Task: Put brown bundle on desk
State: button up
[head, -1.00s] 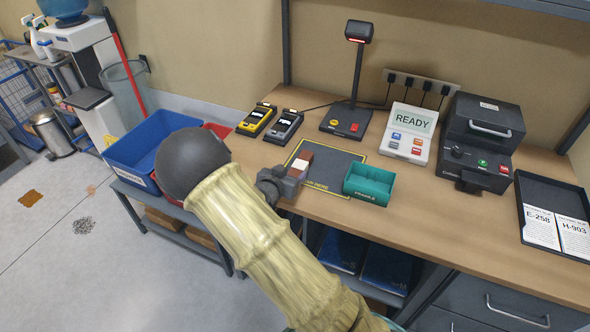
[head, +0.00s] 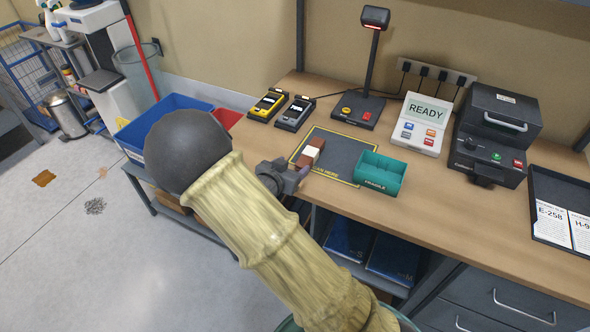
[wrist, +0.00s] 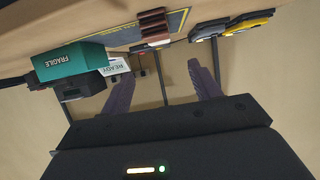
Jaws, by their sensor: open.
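The brown bundle (head: 307,154), with a white band around it, lies on the dark scan mat (head: 345,152) on the wooden desk (head: 420,205). It also shows at the top of the wrist view (wrist: 153,27). My gripper (head: 300,178) is at the desk's front edge, just in front of the mat and the bundle. In the wrist view its two fingers (wrist: 160,85) are spread apart with nothing between them. The bundle is apart from the fingers. My arm hides part of the desk's front left.
A teal FRAGILE bin (head: 378,172) stands right of the mat. Two handheld devices (head: 282,108), a scanner stand (head: 358,110), a READY panel (head: 421,122) and a dark printer (head: 492,135) stand behind. A blue bin (head: 165,112) is at left. Bare desk lies front right.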

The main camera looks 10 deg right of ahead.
jog(key=shift+s+d+f+g+y, duration=0.2)
jog(key=shift+d+g+y, duration=0.1)
jog(key=shift+y, duration=0.2)
jog(key=s+d+r+n+g+y, duration=0.2)
jog(key=s, duration=0.5)
jog(key=s+d+r+n+g+y, duration=0.1)
jog(key=s+r+n+g+y, duration=0.1)
jog(key=s, duration=0.5)
jog(key=s+d+r+n+g+y, duration=0.2)
jog(key=s+n+g, duration=0.1)
jog(key=s, duration=0.4)
jog(key=shift+d+r+g+y, duration=0.3)
jog(key=shift+d+r+y, duration=0.05)
jog(key=shift+r+y, duration=0.05)
jog(key=shift+w+p+v, duration=0.25)
jog(key=shift+p+v, duration=0.8)
jog(key=shift+p, duration=0.05)
